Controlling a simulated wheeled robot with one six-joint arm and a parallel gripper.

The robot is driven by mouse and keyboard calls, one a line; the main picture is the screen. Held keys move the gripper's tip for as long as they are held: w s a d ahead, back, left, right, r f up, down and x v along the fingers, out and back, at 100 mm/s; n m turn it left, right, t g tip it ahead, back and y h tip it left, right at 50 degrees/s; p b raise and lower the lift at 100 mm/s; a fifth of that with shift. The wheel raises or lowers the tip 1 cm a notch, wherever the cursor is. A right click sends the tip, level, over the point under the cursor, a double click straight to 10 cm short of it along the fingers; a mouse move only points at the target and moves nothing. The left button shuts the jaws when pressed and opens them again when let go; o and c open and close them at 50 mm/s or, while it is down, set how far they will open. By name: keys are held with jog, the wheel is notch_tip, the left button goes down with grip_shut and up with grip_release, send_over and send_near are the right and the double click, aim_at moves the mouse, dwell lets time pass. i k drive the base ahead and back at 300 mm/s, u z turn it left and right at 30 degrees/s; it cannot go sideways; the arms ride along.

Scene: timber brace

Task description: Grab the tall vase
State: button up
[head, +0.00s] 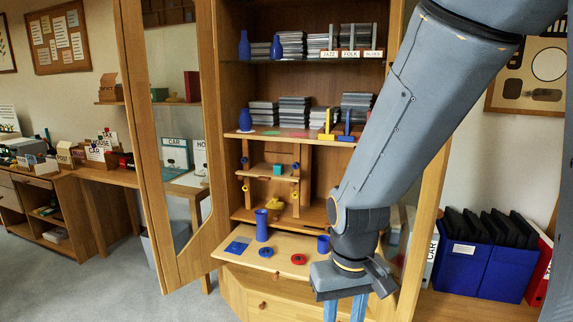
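A tall blue vase (262,225) with a flared rim stands upright on the pull-out wooden shelf of the cabinet, left of my gripper. My gripper (344,311) hangs at the bottom of the head view, in front of the shelf's right part and apart from the vase. Its two light blue fingers point down with a gap between them. Nothing shows between them, but the lower frame edge cuts off their tips. Other blue vases stand higher in the cabinet: one on the middle shelf (245,121), and a taller one (244,46) and a shorter one (276,48) on the top shelf.
Near the vase lie a blue square (237,248), a blue disc (266,252) and a red ring (298,259). A short blue cup (323,244) stands close to my wrist. An open glazed door (178,160) is at left. My arm hides the cabinet's right side.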

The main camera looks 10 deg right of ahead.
aim_at(260, 215)
jog(key=u, duration=1.25)
jog(key=i, duration=2.4)
jog(key=z, duration=2.8)
